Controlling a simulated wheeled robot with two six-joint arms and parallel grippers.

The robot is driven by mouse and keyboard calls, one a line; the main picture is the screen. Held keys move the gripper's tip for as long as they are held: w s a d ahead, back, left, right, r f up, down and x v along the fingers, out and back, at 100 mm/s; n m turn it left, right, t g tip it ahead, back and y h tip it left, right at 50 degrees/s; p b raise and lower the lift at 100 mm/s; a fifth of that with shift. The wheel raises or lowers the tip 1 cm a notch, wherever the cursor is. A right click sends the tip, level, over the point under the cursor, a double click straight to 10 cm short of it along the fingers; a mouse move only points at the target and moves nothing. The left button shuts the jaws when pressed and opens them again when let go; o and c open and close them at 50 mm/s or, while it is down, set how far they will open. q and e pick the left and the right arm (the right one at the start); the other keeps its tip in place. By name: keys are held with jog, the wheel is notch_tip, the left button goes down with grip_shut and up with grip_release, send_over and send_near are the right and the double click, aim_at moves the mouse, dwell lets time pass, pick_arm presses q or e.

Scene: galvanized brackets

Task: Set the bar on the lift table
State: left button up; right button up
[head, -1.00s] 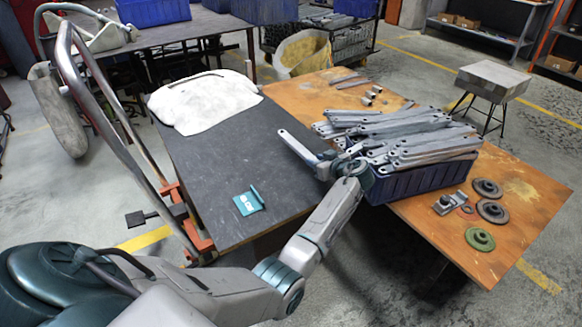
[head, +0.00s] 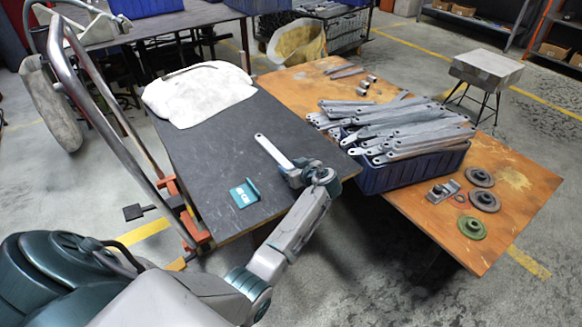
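The bar (head: 274,151) is a flat grey metal strip with a hole at its visible end. My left gripper (head: 298,172) is shut on it near its lower right end. The bar appears over the right part of the lift table's dark grey top (head: 215,160); I cannot tell whether it touches the surface. The gripper's fingers hide the held end. The lift table has a bent tube handle (head: 95,95) on its left side. My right gripper is not in view.
A white cloth (head: 200,92) covers the table's far end, and a teal bracket (head: 244,194) lies near its front. To the right, a blue bin (head: 415,172) heaped with similar bars (head: 400,125) stands on an orange bench (head: 515,185) with several discs. The middle of the dark top is clear.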

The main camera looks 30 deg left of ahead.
pick_arm(q)
jog(key=shift+o, duration=0.4)
jog(key=shift+d, duration=0.1)
jog(key=v, duration=1.2)
